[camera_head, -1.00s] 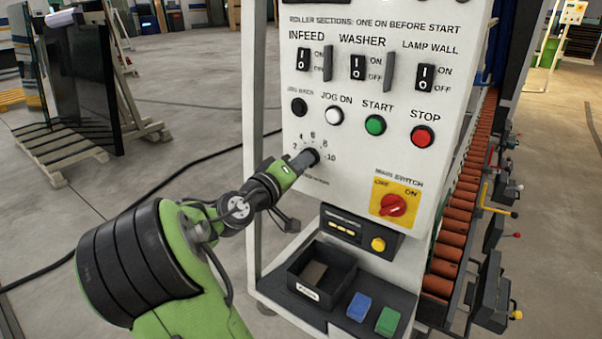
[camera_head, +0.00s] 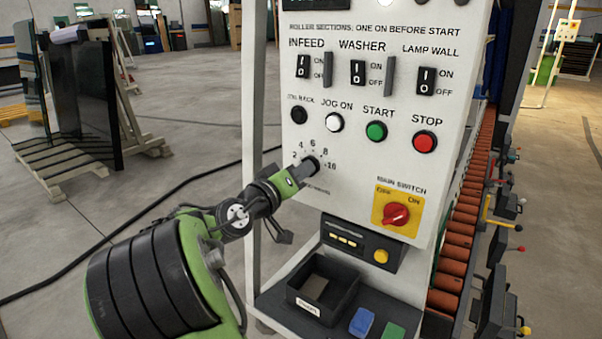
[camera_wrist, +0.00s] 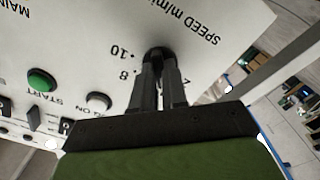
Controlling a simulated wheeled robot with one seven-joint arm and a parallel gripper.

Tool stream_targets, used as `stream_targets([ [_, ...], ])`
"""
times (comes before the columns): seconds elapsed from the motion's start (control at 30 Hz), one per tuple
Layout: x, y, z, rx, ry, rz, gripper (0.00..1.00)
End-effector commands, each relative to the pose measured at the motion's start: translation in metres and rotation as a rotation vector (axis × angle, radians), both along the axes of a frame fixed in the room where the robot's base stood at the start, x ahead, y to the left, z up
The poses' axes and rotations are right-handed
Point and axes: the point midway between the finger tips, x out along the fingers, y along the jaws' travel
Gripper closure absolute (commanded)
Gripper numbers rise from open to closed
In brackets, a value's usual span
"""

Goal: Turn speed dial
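The speed dial (camera_head: 312,162) is a black knob on the white control panel, with numbers printed around it. It also shows in the wrist view (camera_wrist: 157,53), at the fingertips and partly hidden by them. My gripper (camera_head: 303,168) reaches the dial from the lower left. In the wrist view, the two dark fingers of my gripper (camera_wrist: 158,66) converge on the knob, one on each side, with a narrow gap between them. They appear closed on the knob. The dial's pointer is hidden.
Above the dial are the jog on button (camera_head: 334,122), green start button (camera_head: 376,131) and red stop button (camera_head: 424,142). The red main switch (camera_head: 396,214) is at lower right. A black bin (camera_head: 322,290) stands on the shelf below.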

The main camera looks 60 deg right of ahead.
Motion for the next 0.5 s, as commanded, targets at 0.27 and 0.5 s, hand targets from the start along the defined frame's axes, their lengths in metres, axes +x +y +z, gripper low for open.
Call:
stream_targets([
  [0.27,0.0000,0.0001,-0.0009,0.002,0.002,-0.001,0.62],
  [0.5,0.0021,0.0064,-0.0009,0.004,0.002,0.002,0.62],
])
